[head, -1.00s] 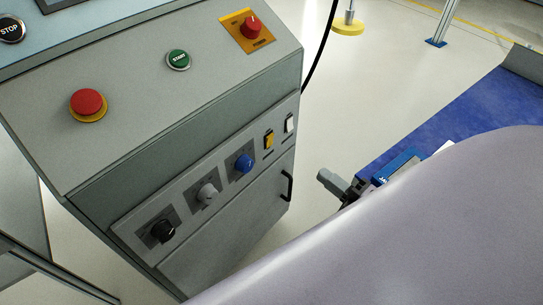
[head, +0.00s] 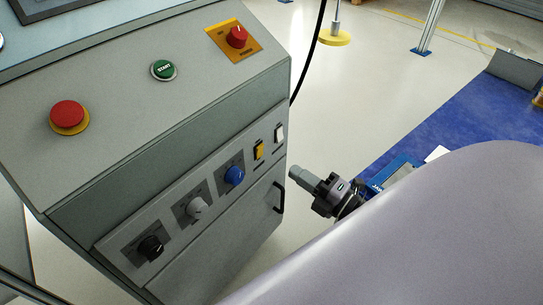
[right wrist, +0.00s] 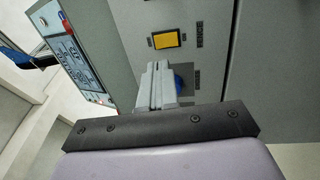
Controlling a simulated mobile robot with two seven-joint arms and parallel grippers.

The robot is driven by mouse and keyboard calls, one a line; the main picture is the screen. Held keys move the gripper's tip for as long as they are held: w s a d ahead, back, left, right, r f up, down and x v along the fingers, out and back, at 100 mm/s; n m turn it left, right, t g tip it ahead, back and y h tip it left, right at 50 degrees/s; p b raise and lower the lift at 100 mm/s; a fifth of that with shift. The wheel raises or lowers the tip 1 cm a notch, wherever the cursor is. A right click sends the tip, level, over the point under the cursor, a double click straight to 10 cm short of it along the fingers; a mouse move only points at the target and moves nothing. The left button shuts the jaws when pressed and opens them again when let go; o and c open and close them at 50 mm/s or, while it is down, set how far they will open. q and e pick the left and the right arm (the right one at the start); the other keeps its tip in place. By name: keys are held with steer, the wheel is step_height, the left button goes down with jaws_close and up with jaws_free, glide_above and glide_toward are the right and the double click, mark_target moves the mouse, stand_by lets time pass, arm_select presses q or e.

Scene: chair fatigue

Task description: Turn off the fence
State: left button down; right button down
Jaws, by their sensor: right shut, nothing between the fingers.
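The yellow rocker switch (head: 258,151) is on the lower front panel of the grey control cabinet, between the blue knob and a white rocker. It also shows in the right wrist view (right wrist: 167,40), with a label reading "FENCE" beside it. Its rocker position is too small to tell. My right gripper (head: 296,173) is shut and empty, apart from the panel, to the right of the switches. In the right wrist view its closed fingers (right wrist: 155,75) point toward the panel, below the yellow switch, and partly cover the blue knob. My left gripper is not in view.
The panel also has a blue knob (head: 234,175), a grey knob (head: 197,208), a black knob (head: 151,247) and a white rocker (head: 279,133). Above are a red button (head: 68,115), a green START button (head: 164,69) and a red rotary switch (head: 237,37). A door handle (head: 279,197) sits below.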

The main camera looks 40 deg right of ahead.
mark_target(261, 149)
steer(key=x, duration=0.7)
steer(key=shift+b, duration=0.35)
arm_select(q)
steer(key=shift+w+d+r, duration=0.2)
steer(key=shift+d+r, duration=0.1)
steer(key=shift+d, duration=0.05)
arm_select(e)
steer(key=shift+x, duration=0.8)
